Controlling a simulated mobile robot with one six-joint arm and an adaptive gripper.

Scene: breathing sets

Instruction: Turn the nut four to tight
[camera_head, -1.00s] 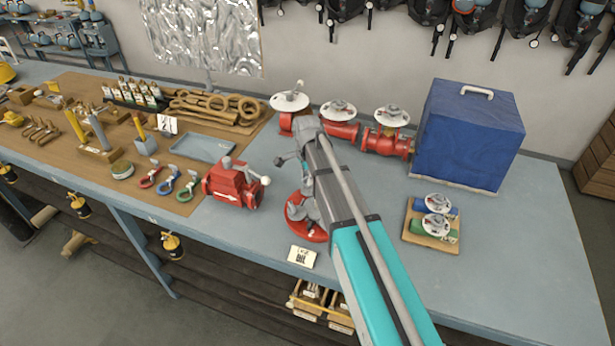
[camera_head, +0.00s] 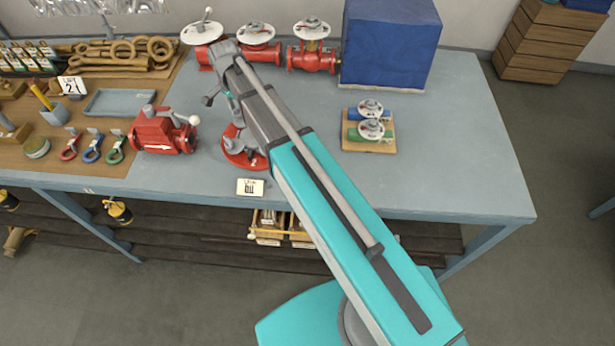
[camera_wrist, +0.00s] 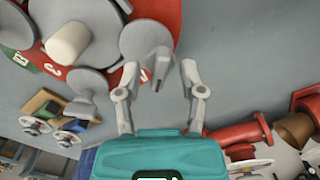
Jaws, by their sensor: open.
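A red round base (camera_head: 238,150) with grey metal parts stands on the bench in the head view, partly hidden by my arm. A grey rounded part (camera_wrist: 147,40) with a narrow dark-tipped end lies in line with the gap between my fingers. My gripper (camera_wrist: 159,76) is open, with one finger on each side of that end; contact cannot be told. No number four is readable, so I cannot tell which part is nut four.
A red valve (camera_head: 163,133) with a lever stands left of the base, and a label card (camera_head: 250,187) lies in front. Red pipe valves (camera_head: 312,58) and a blue covered box (camera_head: 388,45) stand behind. A wooden board (camera_head: 368,145) holds two small valves. The bench's right part is clear.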

